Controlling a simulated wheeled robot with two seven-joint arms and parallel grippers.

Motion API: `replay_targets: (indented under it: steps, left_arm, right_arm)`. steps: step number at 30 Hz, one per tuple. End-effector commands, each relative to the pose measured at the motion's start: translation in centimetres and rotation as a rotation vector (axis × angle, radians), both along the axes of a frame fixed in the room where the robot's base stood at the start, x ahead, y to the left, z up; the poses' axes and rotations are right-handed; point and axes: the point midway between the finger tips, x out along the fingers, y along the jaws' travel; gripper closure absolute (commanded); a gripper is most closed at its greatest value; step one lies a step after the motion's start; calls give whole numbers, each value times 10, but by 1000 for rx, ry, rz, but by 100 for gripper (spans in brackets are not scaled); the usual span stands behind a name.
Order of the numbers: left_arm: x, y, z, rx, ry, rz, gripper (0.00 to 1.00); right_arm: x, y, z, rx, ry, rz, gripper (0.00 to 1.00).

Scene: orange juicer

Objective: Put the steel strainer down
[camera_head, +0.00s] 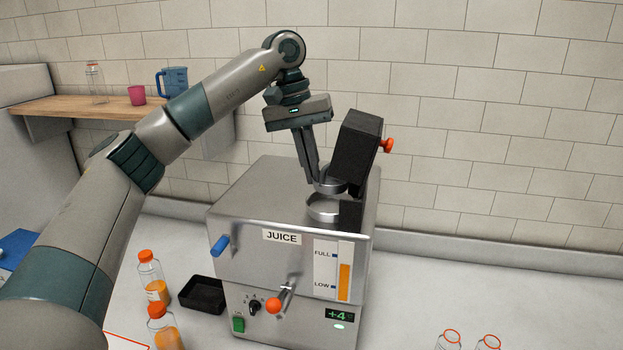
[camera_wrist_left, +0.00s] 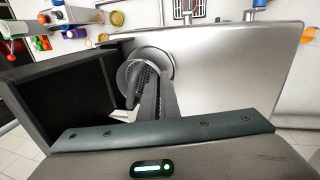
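The steel strainer (camera_head: 330,187) is a shallow round metal piece just above the round steel seat (camera_head: 323,208) on top of the juicer (camera_head: 265,195). A small gap seems to show between strainer and seat. My left gripper (camera_head: 314,180) points down from above, its fingers close together at the strainer's left edge, and appears shut on it. In the left wrist view, the strainer (camera_wrist_left: 163,62) is round and partly hidden behind the fingers of my left gripper (camera_wrist_left: 148,75). My right gripper is in neither view.
The juicer's raised black head (camera_head: 355,150) with an orange knob (camera_head: 387,145) stands close to the right of the gripper. A black tray (camera_head: 203,295) and juice bottles (camera_head: 152,280) stand left of the juicer. Two empty bottles (camera_head: 449,340) are at lower right. The right counter is mostly clear.

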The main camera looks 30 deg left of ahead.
Motion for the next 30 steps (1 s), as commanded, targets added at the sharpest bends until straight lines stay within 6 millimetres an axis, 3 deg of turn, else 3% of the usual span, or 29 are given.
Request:
replay_targets:
  steps: [7,30]
  left_arm:
    - [-1,0,-24,1,1,0,100]
    - [0,0,-39,0,0,1,100]
  right_arm:
    - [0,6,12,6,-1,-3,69]
    - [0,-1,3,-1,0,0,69]
